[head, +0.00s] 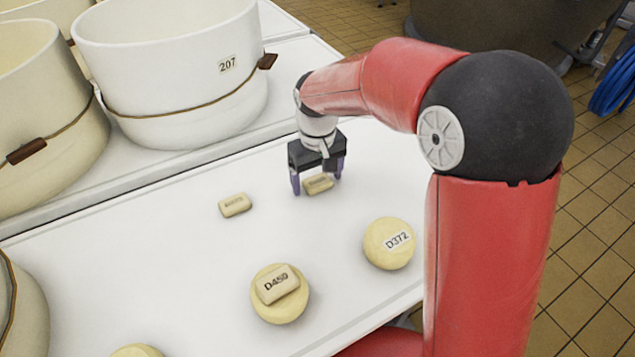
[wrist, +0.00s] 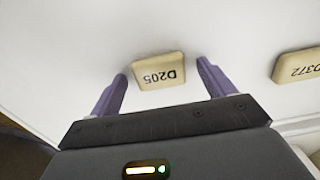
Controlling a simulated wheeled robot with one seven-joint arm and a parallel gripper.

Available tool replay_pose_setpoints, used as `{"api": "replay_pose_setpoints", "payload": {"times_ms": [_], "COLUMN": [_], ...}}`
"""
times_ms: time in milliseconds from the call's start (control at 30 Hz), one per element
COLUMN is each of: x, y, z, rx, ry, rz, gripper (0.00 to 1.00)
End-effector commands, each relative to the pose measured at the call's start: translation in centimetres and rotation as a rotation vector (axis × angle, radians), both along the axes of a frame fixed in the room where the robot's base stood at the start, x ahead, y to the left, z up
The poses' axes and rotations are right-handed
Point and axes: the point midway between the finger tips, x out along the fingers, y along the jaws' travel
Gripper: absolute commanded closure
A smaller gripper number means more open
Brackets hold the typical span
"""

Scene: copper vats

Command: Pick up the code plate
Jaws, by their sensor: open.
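A small beige code plate (head: 318,184) lies flat on the white table. In the wrist view the plate (wrist: 160,71) reads D205, upside down. My gripper (head: 317,181) is open over it. In the wrist view my gripper's purple fingers (wrist: 162,68) stand on either side of the plate with gaps, not closed on it. A second beige plate (head: 235,205) lies to the left on the table. In the wrist view this plate (wrist: 298,66) reads D372, cut off at the edge. A third plate (head: 279,285), D459, rests on a round yellow cheese.
A cheese (head: 388,243) labelled D372 stands right of the plates. The D459 plate's cheese (head: 281,309) is nearer. White tubs, one marked 207 (head: 170,75), line the back left of the table (head: 150,250). The table between the loose plates is clear.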

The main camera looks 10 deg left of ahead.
Motion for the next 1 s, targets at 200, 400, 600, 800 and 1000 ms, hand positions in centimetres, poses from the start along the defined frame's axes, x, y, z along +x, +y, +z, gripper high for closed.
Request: {"api": "replay_pose_setpoints", "payload": {"times_ms": [200, 400, 600, 800, 1000], "x": [0.0, 0.0, 0.0, 0.1, 0.1], "y": [0.0, 0.0, 0.0, 0.0, 0.0], "z": [0.0, 0.0, 0.1, 0.9, 4.0], "rx": [0.0, 0.0, 0.001, 0.002, 0.003], "ry": [0.0, 0.0, -0.001, -0.002, -0.005], "rz": [0.0, 0.0, 0.0, -0.001, -0.001], "gripper": [0.4, 0.67, 0.67, 0.67, 0.67]}}
